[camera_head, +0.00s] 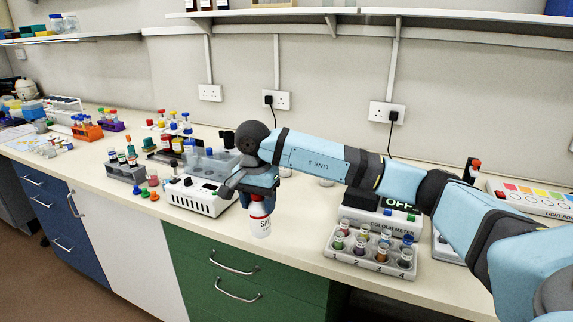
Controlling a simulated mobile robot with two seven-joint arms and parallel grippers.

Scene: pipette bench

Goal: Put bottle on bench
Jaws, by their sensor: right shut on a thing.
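A white bottle (260,225) with a red label band and dark lettering hangs upright below my right gripper (262,197). My right gripper is shut on the upper part of the bottle, which hides its top. The bottle is near the front edge of the cream bench (297,234), above the green drawer unit; I cannot tell whether its base touches the bench. My right arm reaches in from the right across the bench. My left gripper is not in view.
A white device (200,197) with a tube rack stands just left of the bottle. A tray of coloured vials (371,262) and a colour meter stand to the right. Bare bench lies between the bottle and tray. Racks and stoppers crowd the left.

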